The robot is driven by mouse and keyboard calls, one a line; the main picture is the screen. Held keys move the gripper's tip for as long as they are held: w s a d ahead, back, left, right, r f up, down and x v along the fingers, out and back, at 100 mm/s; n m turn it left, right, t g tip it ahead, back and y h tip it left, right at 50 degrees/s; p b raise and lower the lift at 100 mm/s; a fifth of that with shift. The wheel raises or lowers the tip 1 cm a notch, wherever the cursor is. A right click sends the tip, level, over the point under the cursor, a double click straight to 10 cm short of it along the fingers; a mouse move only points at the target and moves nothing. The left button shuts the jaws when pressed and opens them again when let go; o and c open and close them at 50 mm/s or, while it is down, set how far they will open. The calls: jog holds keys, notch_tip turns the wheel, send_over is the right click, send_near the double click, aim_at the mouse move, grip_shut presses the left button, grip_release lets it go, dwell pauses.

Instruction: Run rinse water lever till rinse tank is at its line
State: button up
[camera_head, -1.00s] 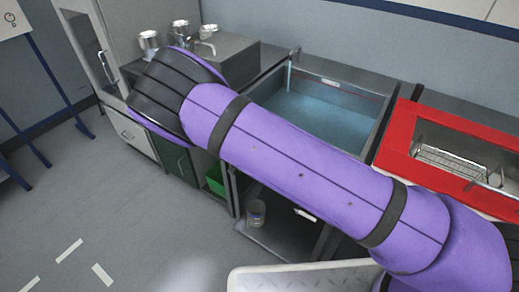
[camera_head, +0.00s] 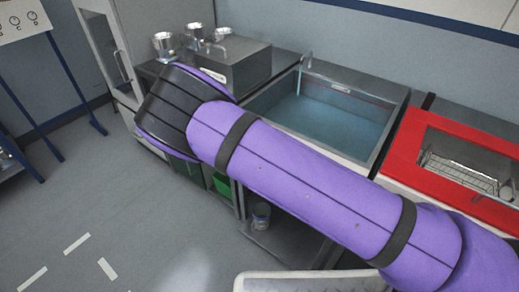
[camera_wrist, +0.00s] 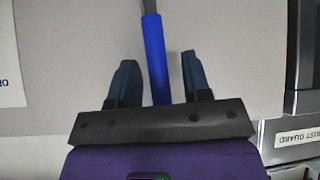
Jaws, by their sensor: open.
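The rinse tank (camera_head: 380,97) is a steel basin in the head view, with blue-tinted water (camera_head: 325,125) below its rim. A thin reddish line shows on its back wall; the exact gap to the water is hard to tell. A thin spout (camera_head: 305,62) stands at its back left corner. In the wrist view, a blue-sleeved lever (camera_wrist: 153,55) on a grey stem shows between the two fingers of my gripper (camera_wrist: 158,58). The fingers are apart and stand to either side of it, with visible gaps. Its depth relative to the fingertips is unclear. My forearm hides the gripper in the head view.
A red-framed basin with a wire rack (camera_head: 465,172) is right of the tank. A steel unit (camera_head: 235,70) with metal canisters (camera_head: 165,45) is at left. A jar (camera_head: 261,215) sits on the shelf below. The floor (camera_head: 130,200) at left is open.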

jog(key=v, duration=1)
jog(key=shift+s+r, duration=0.25)
jog(key=shift+s, duration=0.05)
jog(key=shift+a, duration=0.15)
dwell(6.5)
